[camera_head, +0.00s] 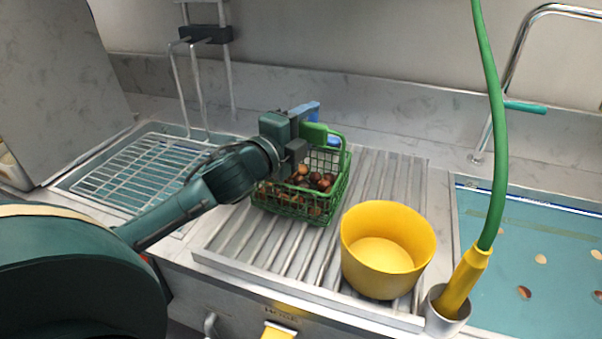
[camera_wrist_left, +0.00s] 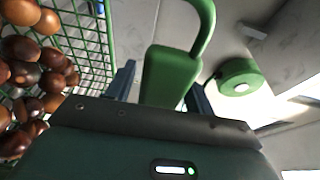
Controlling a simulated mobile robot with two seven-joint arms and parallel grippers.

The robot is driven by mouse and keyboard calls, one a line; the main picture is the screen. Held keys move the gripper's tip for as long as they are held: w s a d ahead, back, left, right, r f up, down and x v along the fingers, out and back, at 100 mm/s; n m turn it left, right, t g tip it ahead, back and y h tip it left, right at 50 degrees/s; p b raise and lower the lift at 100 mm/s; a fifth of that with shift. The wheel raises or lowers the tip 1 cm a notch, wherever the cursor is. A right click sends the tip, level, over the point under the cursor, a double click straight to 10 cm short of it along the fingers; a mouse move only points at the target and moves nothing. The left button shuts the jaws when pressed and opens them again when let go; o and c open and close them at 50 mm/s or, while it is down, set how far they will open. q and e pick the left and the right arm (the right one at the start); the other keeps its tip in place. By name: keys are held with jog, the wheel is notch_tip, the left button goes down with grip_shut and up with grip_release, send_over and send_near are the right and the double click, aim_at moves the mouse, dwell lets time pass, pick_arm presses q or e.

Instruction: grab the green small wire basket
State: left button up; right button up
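The green small wire basket (camera_head: 327,205) stands on the grooved draining board and holds several brown chestnuts (camera_head: 312,181). My left gripper (camera_head: 312,122) is at the basket's top, by its green handle. In the left wrist view, the handle (camera_wrist_left: 172,75) lies between the two blue-grey fingers (camera_wrist_left: 160,90). Whether both fingers press on it is unclear. The basket's mesh (camera_wrist_left: 90,40) and chestnuts (camera_wrist_left: 30,75) show at the left of that view. My right gripper is not in view.
A yellow bowl (camera_head: 388,218) stands close to the basket's right on the draining board (camera_head: 240,245). A green hose (camera_head: 490,110) hangs farther right, beside a teal basin (camera_head: 540,270) with chestnuts. A white wire rack (camera_head: 135,175) lies left, and the wall rises behind.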

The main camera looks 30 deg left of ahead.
pick_arm(q)
grip_shut()
dwell(0.3)
jog(key=shift+r, duration=0.1)
